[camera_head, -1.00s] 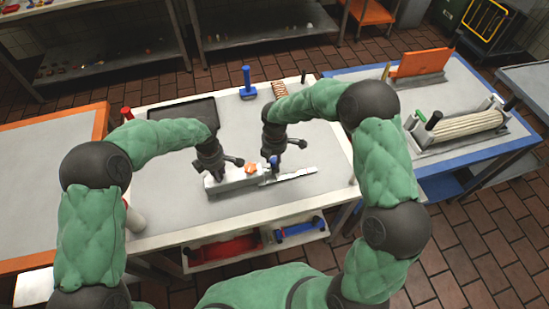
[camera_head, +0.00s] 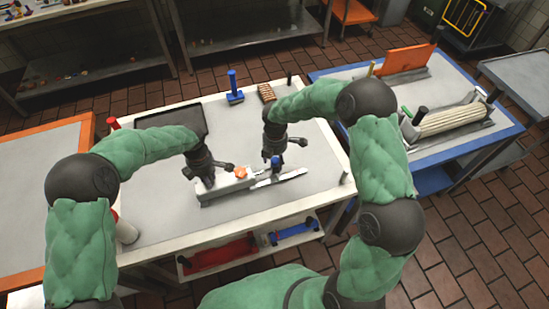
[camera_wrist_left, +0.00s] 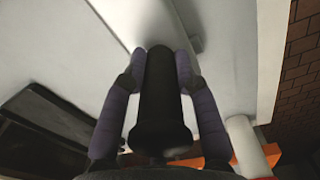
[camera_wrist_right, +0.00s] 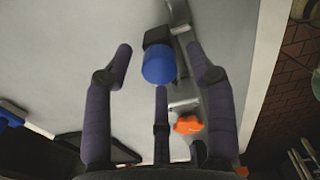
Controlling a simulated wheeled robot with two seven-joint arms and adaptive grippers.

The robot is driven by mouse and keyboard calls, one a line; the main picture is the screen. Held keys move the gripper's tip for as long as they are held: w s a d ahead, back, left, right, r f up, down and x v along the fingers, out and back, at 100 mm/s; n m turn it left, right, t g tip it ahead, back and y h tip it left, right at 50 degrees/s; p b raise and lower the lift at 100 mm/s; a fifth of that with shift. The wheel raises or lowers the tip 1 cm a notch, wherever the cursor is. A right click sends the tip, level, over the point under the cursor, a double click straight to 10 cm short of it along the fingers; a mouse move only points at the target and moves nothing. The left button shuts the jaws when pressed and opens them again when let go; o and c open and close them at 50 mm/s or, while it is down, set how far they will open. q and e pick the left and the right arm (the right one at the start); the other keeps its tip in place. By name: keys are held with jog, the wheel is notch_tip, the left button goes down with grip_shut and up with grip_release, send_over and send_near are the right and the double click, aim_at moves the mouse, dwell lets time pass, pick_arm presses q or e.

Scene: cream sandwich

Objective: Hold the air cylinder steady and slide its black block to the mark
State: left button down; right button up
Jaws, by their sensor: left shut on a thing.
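The air cylinder is a long pale body (camera_head: 226,186) lying on the table, with an orange part (camera_head: 240,172) on it and a grey rail (camera_head: 285,178) reaching right. My left gripper (camera_wrist_left: 160,58) is shut on an upright black post at the cylinder's left end. My right gripper (camera_wrist_right: 158,52) is open, its fingers apart on either side of a blue knob (camera_wrist_right: 158,66). The knob sits by the black block (camera_wrist_right: 157,36) on the rail; it also shows in the head view (camera_head: 276,161). I cannot make out the mark.
A dark tray (camera_head: 172,127) lies at the table's back left. A blue-handled tool (camera_head: 234,90) and a brown ribbed piece (camera_head: 266,93) stand at the back. The table in front of the cylinder is clear. A blue-edged table (camera_head: 450,150) adjoins on the right.

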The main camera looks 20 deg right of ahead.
aim_at(275, 160)
notch_tip(275, 160, up, 12)
dwell(0.7)
dwell(0.4)
